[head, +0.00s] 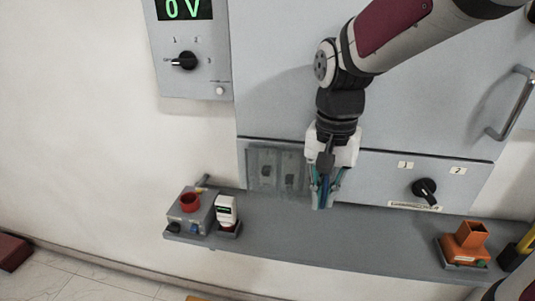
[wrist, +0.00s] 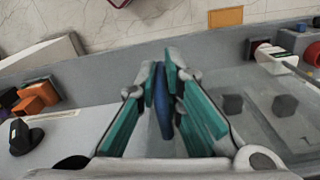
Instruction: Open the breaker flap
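The breaker flap (head: 276,168) is a clear greenish panel low on the grey cabinet, with dark breakers behind it. It looks closed in the head view and also shows at the right in the wrist view (wrist: 262,108). My gripper (head: 322,198) is just right of the flap, in front of the cabinet's lower strip. Its teal-padded fingers (wrist: 164,72) close in on a slim blue piece (wrist: 163,103), which shows between them. I cannot tell what this piece is or whether it touches the flap.
A grey shelf (head: 330,232) runs below the panel. It bears a grey box with a red button (head: 190,203), a small white meter (head: 226,208) and an orange part (head: 466,243). A black knob (head: 425,190) is right of my gripper. The shelf's middle is clear.

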